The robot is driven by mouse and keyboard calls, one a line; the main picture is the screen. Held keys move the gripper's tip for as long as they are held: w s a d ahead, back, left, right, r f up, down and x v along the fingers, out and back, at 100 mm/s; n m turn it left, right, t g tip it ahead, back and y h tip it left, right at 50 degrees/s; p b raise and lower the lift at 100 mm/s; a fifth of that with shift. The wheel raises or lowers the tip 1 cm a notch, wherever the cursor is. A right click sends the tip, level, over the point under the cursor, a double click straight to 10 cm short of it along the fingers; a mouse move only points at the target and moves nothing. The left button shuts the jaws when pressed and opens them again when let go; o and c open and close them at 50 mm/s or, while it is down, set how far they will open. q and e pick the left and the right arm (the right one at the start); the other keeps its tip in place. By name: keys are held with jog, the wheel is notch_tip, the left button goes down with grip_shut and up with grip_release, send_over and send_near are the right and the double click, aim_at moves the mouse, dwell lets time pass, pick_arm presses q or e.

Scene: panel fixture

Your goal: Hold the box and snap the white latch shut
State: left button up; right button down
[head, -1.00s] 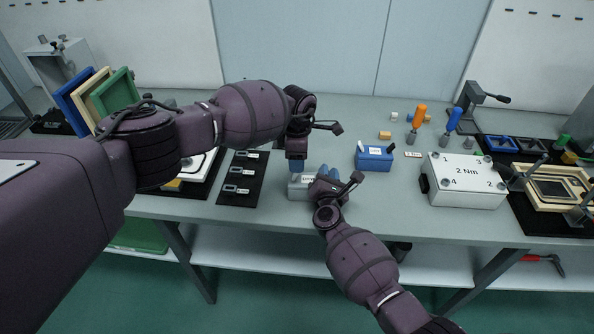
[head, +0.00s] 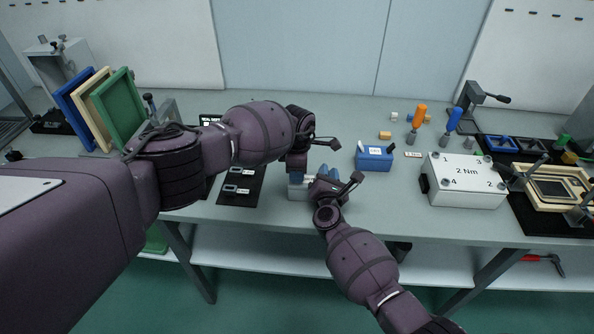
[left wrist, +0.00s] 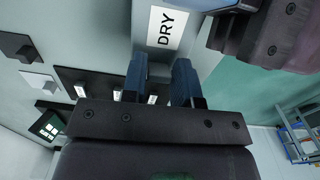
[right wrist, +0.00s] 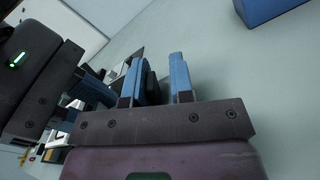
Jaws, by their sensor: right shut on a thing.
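The grey box (head: 298,192) stands near the bench's front edge, mostly hidden by my grippers. Its white label reading DRY shows in the left wrist view, where the box (left wrist: 187,43) lies beyond my left fingers. My right gripper (head: 327,174) is shut on the box at its right side; in the right wrist view its blue fingers (right wrist: 158,80) stand apart with a dark part between them. My left gripper (head: 297,168) is above the left part of the box, close to the right one. Its fingers (left wrist: 160,82) are apart with nothing clearly held. I cannot make out the white latch.
A blue box (head: 374,160) stands to the right, with a white 2 Nm block (head: 463,182) beyond it. A black mat (head: 241,186) with tags lies left. Upright frames (head: 118,108) stand far left. Screwdrivers (head: 418,117) stand at the back right.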

pick_arm(q)
grip_shut()
pick_arm(e)
jog(key=shift+f, duration=0.15)
pick_arm(q)
jog(key=shift+d, duration=0.1)
jog(key=shift+d+y, duration=0.1)
jog(key=shift+y, duration=0.6)
jog(key=shift+f, duration=0.1)
jog(key=shift+o, duration=2.3)
grip_release()
jog(key=shift+r, duration=0.55)
notch_tip(320, 180, up, 11)
jog(key=d, duration=0.1)
jog(key=shift+d, duration=0.2)
